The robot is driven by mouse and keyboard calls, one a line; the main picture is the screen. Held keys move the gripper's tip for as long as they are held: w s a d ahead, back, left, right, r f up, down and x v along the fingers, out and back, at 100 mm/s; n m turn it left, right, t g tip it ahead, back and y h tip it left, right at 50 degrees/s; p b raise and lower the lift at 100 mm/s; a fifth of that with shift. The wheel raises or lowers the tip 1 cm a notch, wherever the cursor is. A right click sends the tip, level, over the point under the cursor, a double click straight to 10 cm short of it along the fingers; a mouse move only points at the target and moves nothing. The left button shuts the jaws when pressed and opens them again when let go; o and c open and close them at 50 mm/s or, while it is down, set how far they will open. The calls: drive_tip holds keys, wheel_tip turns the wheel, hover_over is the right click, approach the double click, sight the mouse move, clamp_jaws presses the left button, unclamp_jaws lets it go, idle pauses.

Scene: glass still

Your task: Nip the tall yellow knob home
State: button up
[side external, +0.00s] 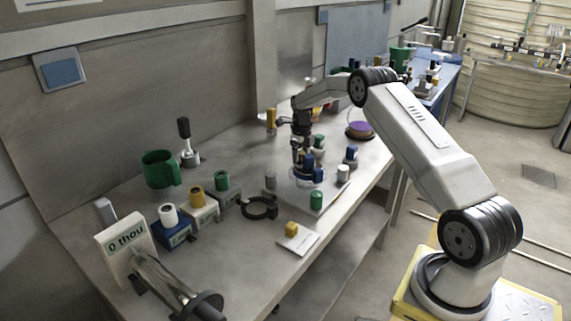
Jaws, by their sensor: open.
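My gripper (303,158) points down over the middle of the bench and is open. A blue piece (308,163) with a white ring-shaped base is at or just below its fingertips; I cannot tell whether they touch. A tall yellow knob (271,118) stands upright at the back of the bench, behind and left of my gripper, apart from it. A short yellow block (291,229) sits on a white plate near the front edge, and a yellow cylinder (196,196) stands on a pale block at left. How the tall knob is seated is too small to tell.
Green (316,199), grey (343,173) and blue (351,154) knobs crowd around my gripper. A black ring (259,207), a green mug (160,169) and a "0 thou" sign (126,245) stand left. A purple-topped dish (360,130) is behind right.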

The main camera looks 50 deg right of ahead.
drive_tip(key=shift+n, duration=1.5)
drive_tip(key=shift+n, duration=0.4)
drive_tip(key=n, duration=0.2)
drive_tip(key=shift+n, duration=1.6)
drive_tip(key=n, duration=0.4)
drive_tip(key=shift+n, duration=1)
drive_tip(key=shift+n, duration=0.3)
